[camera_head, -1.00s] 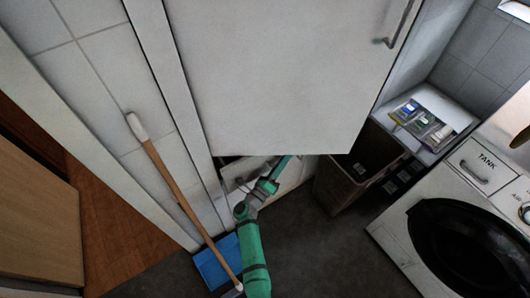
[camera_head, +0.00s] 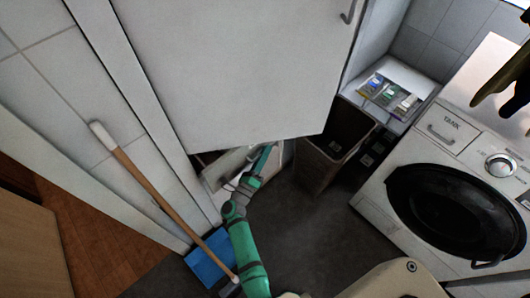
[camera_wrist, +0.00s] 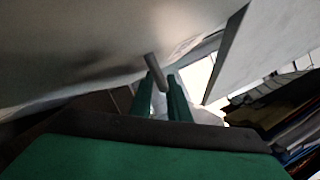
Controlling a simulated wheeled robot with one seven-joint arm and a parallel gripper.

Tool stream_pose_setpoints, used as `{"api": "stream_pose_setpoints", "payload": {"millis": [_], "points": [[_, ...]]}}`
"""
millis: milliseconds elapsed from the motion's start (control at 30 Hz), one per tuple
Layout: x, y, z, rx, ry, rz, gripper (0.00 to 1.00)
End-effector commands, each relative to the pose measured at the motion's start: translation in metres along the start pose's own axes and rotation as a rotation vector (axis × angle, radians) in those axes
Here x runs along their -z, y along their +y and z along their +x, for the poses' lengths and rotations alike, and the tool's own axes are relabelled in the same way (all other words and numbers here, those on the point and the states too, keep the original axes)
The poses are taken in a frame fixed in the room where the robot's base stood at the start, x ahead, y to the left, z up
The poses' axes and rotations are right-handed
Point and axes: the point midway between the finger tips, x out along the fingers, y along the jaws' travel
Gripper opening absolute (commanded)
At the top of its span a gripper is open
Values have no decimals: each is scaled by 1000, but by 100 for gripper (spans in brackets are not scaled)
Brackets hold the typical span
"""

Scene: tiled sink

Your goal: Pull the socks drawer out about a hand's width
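The low white drawer (camera_head: 217,174) is partly visible below the large white door. A dark gap shows behind its front's upper edge, so it stands slightly out. No label is readable on it. My gripper (camera_head: 268,152) is at the drawer's front, its tips partly hidden by the door's lower edge. In the wrist view, my gripper's two green fingers (camera_wrist: 161,85) are close together around a grey bar handle (camera_wrist: 153,66). They look shut on it, though the contact is dim and small.
The large white door (camera_head: 235,70) overhangs my gripper. A broom (camera_head: 155,190) and blue dustpan (camera_head: 208,262) stand left of my arm. A brown bin (camera_head: 322,163) and washing machine (camera_head: 440,200) are to the right. Dark floor (camera_head: 310,225) is clear between them.

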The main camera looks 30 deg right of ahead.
Motion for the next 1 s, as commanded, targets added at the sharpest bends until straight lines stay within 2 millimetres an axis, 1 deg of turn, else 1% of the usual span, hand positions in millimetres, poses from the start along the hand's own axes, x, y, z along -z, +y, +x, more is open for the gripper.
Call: {"api": "stream_pose_setpoints", "payload": {"millis": [167, 400, 533, 700, 1000], "points": [[0, 1, -26, -3, -3, -1, 15], [1, 1, -71, -3, -2, -2, 15], [1, 0, -90, -2, -1, -1, 15], [2, 0, -102, 0, 2, -1, 15], [2, -1, -104, 1, 3, -1, 15]]}}
